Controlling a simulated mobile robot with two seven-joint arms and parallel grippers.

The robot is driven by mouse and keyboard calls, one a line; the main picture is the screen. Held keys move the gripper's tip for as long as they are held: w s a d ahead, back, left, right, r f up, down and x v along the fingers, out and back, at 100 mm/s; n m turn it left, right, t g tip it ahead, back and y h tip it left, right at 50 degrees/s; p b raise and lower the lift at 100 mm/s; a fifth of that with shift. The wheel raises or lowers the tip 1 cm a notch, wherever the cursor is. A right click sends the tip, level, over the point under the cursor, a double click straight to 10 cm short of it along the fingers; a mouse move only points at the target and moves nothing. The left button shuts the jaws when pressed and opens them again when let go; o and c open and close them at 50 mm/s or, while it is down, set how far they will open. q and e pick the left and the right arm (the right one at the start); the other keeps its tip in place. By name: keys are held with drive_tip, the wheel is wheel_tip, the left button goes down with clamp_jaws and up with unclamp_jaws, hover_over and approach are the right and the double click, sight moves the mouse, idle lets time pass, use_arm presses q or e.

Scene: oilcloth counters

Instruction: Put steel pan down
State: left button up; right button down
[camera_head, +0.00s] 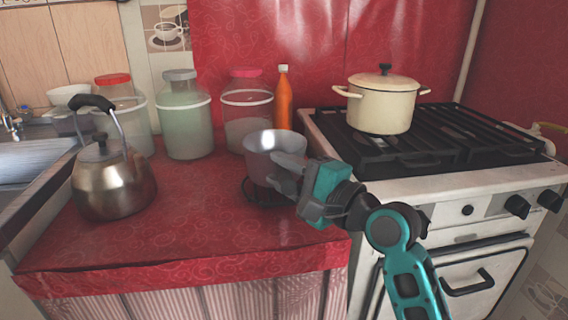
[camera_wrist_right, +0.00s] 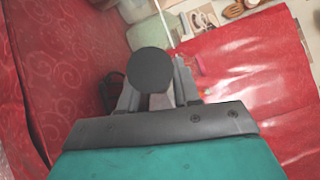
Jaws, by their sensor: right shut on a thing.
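The steel pan (camera_head: 273,144) is a grey metal vessel, upright, over the red counter right of its middle. My right gripper (camera_head: 286,174) is shut on the pan at its near right side. A black ring-shaped stand (camera_head: 262,198) shows just under the pan; I cannot tell whether the pan touches it. In the right wrist view a dark round thing (camera_wrist_right: 151,70) sits between the fingers and hides most of what is beyond. My left gripper is not in view.
A steel kettle (camera_head: 113,182) stands on the counter's left. Lidded jars (camera_head: 184,122) and an orange bottle (camera_head: 283,100) line the back. The stove (camera_head: 440,150) with a cream pot (camera_head: 383,103) is at right. The counter (camera_head: 195,220) between kettle and pan is clear.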

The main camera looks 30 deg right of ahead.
drive_tip(key=shift+f, duration=0.65)
drive_tip(key=shift+f+b, duration=0.15)
drive_tip(key=shift+b, duration=0.15)
drive_tip(key=c, duration=1.2)
unclamp_jaws()
drive_tip(key=shift+f, duration=0.2)
drive_tip(key=o, duration=0.4)
drive_tip(key=shift+s, duration=0.1)
